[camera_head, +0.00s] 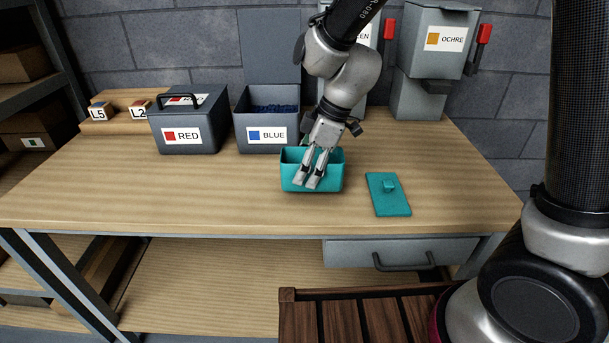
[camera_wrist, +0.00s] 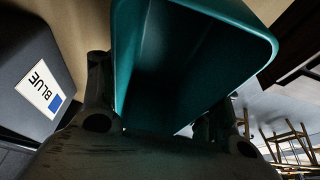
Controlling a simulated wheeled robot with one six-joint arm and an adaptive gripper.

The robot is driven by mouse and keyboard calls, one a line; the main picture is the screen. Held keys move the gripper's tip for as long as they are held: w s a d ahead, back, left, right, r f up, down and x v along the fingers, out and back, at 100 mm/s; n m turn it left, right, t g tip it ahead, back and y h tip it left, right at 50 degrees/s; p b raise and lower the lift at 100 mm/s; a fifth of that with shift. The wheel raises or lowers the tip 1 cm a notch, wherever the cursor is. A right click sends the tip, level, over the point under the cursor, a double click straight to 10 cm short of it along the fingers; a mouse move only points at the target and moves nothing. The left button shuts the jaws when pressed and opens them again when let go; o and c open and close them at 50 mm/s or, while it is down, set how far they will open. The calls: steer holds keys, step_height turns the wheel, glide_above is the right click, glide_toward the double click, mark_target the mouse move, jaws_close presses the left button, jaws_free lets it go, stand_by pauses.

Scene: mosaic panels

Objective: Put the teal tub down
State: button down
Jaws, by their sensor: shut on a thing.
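The teal tub (camera_head: 330,178) is an open rectangular box at the middle of the workbench (camera_head: 200,205), in front of the blue-labelled bin. My gripper (camera_head: 311,180) reaches down from above and is shut on the tub's near wall. The tub looks upright; whether its base touches the bench I cannot tell. In the wrist view the tub (camera_wrist: 200,60) fills the upper middle between the fingers, and its inside looks dark and empty. A flat teal lid (camera_head: 388,199) with a small knob lies on the bench to the right of the tub.
A closed red-labelled bin (camera_head: 188,132) and an open blue-labelled bin (camera_head: 266,135) with blue pieces stand behind. An ochre-labelled dispenser (camera_head: 436,45) hangs at the back right. The front left of the bench is clear. A dark wooden slatted surface (camera_head: 345,318) is below the bench front.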

steer(key=shift+f, duration=1.25)
steer(key=shift+f, duration=0.15)
steer(key=shift+c, duration=1.9)
jaws_free()
steer(key=v, duration=1.2)
steer(key=shift+r, duration=0.25)
steer(key=s+d+r+m+t+h, duration=0.1)
steer(key=s+d+r+m, duration=0.2)
steer(key=d, duration=0.4)
steer(key=s+d+r+m+t, duration=0.1)
steer(key=d+r+m, duration=0.25)
steer(key=d, duration=0.45)
steer(key=s+d+r+m+t+h, duration=0.1)
steer(key=s+d+m+t+h, duration=0.1)
steer(key=s+d+m, duration=0.9)
steer(key=d+h, duration=0.1)
steer(key=d, duration=0.2)
steer(key=shift+s+d, duration=0.2)
steer(key=shift+d, duration=0.05)
